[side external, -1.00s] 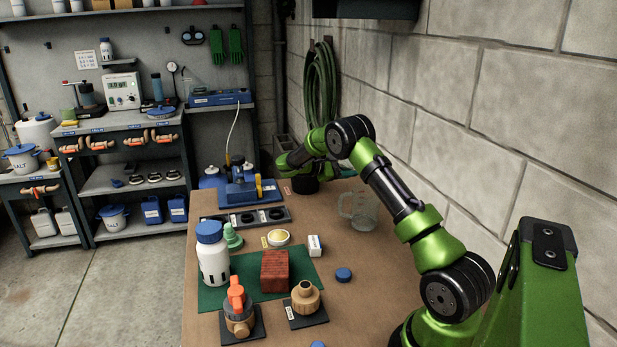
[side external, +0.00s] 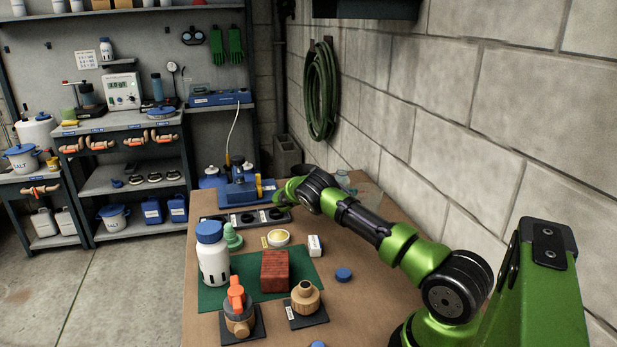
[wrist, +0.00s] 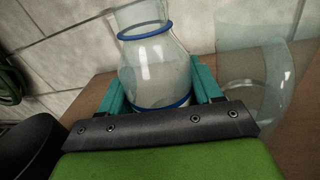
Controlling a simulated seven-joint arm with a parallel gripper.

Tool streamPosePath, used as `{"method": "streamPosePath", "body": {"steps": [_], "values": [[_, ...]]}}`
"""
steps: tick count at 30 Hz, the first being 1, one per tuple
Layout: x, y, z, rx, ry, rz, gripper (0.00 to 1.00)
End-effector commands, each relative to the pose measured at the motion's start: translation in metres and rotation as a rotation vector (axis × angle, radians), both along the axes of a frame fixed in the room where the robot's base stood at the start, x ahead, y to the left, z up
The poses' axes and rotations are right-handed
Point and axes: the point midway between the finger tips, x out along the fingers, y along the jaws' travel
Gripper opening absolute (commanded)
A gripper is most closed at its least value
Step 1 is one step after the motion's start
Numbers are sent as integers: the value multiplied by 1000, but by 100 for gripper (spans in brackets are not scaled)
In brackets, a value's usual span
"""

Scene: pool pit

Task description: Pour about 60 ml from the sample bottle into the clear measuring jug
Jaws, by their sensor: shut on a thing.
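The sample bottle (wrist: 150,65) is clear with blue bands and stands between my teal fingers in the wrist view. My gripper (wrist: 160,92) is shut on it. The bottle looks close to upright; its base is hidden, and I cannot tell its liquid level or whether it touches the table. The clear measuring jug (wrist: 250,85) is close to the right of the bottle in the wrist view. In the side view the jug (side external: 367,193) is mostly hidden behind my arm. A clear glass shape, probably the bottle (side external: 343,178), shows just past my arm.
The wooden table (side external: 375,290) also holds a white bottle with a blue lid (side external: 212,255), a red-brown block (side external: 275,271), valve fittings (side external: 305,298) and a blue cap (side external: 343,275). A block wall (side external: 450,120) runs close along the right side.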

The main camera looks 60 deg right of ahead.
Motion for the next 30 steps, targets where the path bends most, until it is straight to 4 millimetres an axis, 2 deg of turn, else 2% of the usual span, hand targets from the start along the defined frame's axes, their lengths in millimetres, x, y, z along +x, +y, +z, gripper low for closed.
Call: {"method": "streamPosePath", "body": {"steps": [9,30], "values": [[2,-1,-9,36,98,-1,29],[2,-1,-9,37,100,-1,29]]}}
